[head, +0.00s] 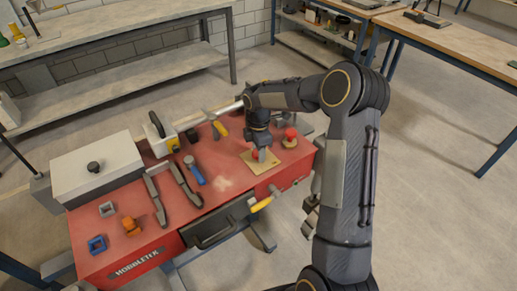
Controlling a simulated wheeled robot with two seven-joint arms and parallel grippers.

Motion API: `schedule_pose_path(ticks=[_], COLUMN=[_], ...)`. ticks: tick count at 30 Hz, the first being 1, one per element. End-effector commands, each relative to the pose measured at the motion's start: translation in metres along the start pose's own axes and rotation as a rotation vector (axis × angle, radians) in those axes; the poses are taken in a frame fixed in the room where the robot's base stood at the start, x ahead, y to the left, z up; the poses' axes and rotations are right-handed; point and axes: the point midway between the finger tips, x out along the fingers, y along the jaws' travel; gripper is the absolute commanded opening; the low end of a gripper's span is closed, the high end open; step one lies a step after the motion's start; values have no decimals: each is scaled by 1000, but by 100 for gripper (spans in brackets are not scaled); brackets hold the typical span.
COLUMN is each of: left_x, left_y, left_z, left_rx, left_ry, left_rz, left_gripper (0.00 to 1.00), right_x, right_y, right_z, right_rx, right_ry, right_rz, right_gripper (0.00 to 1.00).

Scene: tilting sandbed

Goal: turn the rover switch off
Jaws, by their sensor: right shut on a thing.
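My right gripper (260,151) reaches down from the right onto the red cart top. It is shut on a small red switch handle (256,154) on a tan plate (246,161). The gripper hides most of the handle, so its exact position is hard to tell. A red button (291,132) on a yellowish base stands just right of the plate, apart from the gripper. My left gripper is not in view.
The red cart top (225,185) also bears a white box (98,168), a blue-handled tool (194,170), dark long tools (156,200), an orange part (131,226) and a blue block (97,244). A yellow handle (261,204) sticks out at the front. Workbenches stand behind.

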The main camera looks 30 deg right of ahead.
Motion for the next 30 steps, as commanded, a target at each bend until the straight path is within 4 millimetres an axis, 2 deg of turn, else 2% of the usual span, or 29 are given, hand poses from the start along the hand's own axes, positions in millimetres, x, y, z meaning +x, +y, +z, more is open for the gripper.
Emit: schedule_pose_path(ticks=[12, 30], left_x=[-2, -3], left_y=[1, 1], left_z=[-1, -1], left_rx=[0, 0], left_ry=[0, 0], left_rz=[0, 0], left_gripper=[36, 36], right_x=[-1, -1], right_y=[1, 1], right_z=[0, 0], right_rx=[-215, -256], right_ry=[1, -1], right_rz=[3, 4], right_gripper=[17, 17])
